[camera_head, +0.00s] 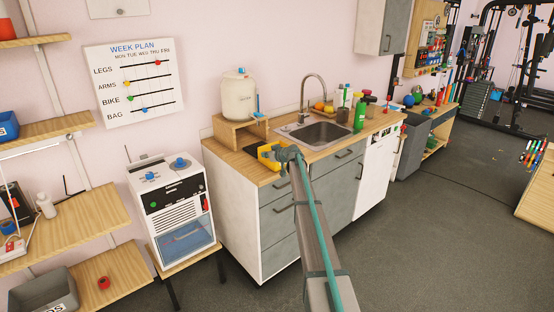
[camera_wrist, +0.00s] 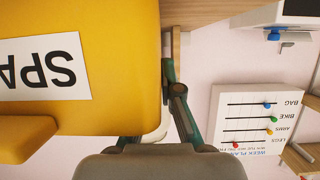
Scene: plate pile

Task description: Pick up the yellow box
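The yellow box (camera_head: 266,157) is on the kitchen counter near its left end, in front of the wooden stand. In the wrist view the box (camera_wrist: 120,60) fills the upper left, close up, with a white label whose letters read upside down. My gripper (camera_head: 287,154) is at the right side of the box in the head view. In the wrist view my gripper's right finger (camera_wrist: 170,85) lies against the box's edge. The other finger is mostly hidden behind the box, and the fingers look nearly closed with the box wall between them. I cannot tell whether the box is clear of the counter.
A white water tank (camera_head: 239,95) stands on a wooden stand (camera_head: 228,133) behind the box. The sink (camera_head: 320,133) and its tall tap are to the right, with fruit and bottles beyond. A white machine (camera_head: 178,215) stands left of the counter. A week plan board (camera_head: 134,82) hangs behind.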

